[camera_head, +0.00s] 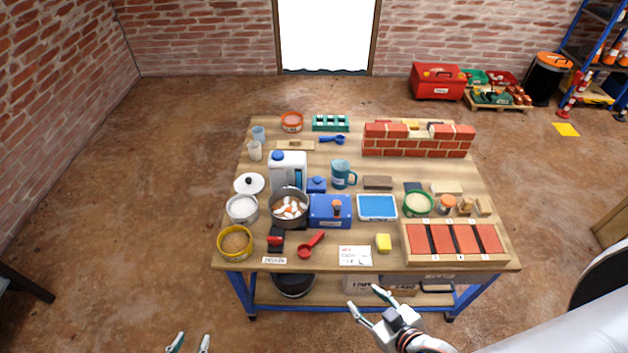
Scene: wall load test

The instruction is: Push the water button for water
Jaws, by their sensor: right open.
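A white-and-blue water container (288,172) with a blue cap stands left of the middle of the table. A small blue block with a raised top (316,184) sits at its right foot; it looks like a button, but I cannot read any label on it. A blue box (322,217) with a small orange-brown part on top stands in front of it. My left gripper (189,343) shows only its fingertips at the bottom edge, apart, off the table's front left. My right gripper (365,298) is open and empty, in front of the table's front edge.
A pot (290,220) with orange and white pieces is beside the blue box. A teal jug (341,174), a blue tray (377,207) and a red scoop (311,245) stand near. A low brick wall (417,146) is at the back right. Floor in front is clear.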

